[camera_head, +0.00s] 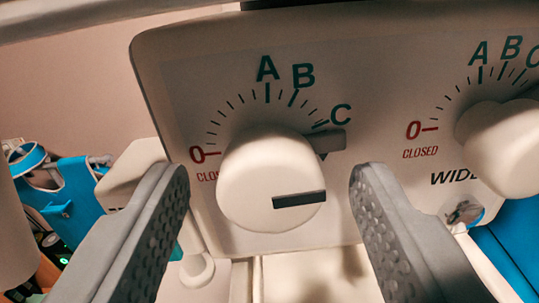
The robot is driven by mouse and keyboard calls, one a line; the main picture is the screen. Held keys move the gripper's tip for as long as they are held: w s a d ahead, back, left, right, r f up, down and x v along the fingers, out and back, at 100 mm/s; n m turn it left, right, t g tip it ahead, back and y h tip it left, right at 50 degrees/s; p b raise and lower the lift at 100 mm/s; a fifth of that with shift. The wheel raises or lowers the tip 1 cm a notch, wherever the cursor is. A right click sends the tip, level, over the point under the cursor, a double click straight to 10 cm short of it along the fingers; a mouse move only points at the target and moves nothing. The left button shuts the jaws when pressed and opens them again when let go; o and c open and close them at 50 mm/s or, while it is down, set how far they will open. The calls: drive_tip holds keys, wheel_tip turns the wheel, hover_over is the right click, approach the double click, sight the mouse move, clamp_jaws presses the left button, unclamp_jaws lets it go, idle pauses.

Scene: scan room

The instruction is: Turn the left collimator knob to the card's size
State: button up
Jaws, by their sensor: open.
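The left collimator knob (262,175) is a cream round knob on a cream panel. A grey pointer tab (324,142) sticks out at its upper right, near the C mark (340,115). A dark bar (299,200) shows on its face at the lower right. The dial around it reads 0 CLOSED, A, B and C. My gripper (269,182) is open, with one grey padded finger on each side of the knob. Gaps show between the fingers and the knob; how far the tips stand from the panel is hard to tell. No size card shows.
A second knob (500,145) with a like dial sits to the right, cut by the picture edge, with the word WIDE partly hidden below it. A small metallic round part (464,212) is near the panel's lower right. Blue equipment (75,195) stands at the left.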

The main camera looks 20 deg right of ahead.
drive_tip(key=shift+w, duration=0.15)
drive_tip(key=c, duration=1)
drive_tip(key=shift+n, duration=0.3)
drive_tip(key=n, duration=1)
drive_tip(key=shift+d+n, duration=0.1)
drive_tip(key=shift+n, duration=0.2)
drive_tip(key=shift+n+t, duration=0.3)
